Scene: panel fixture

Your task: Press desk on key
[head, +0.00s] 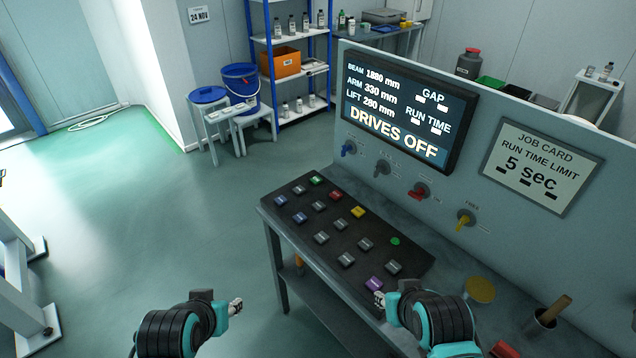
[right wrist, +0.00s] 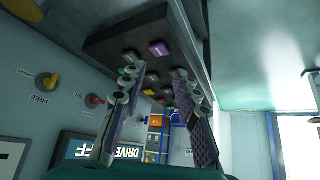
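A dark sloping key panel (head: 330,222) on the desk carries several coloured and grey keys. A green key (head: 316,180) is at its far end, a red key (head: 335,195) and a yellow key (head: 358,212) are mid-panel, and a purple key (head: 374,284) is at the near end. Key labels are too small to read, so I cannot tell which is desk on. My right gripper (head: 379,299) is close by the purple key; contact is unclear. The right wrist view shows its fingers (right wrist: 160,74) apart and empty, with the purple key (right wrist: 159,48) beyond. My left gripper (head: 237,306) is off the desk's left side.
A screen (head: 403,110) reads DRIVES OFF. Below it are blue, grey, red and yellow rotary switches (head: 418,191). A job card (head: 540,166) gives a 5 sec limit.

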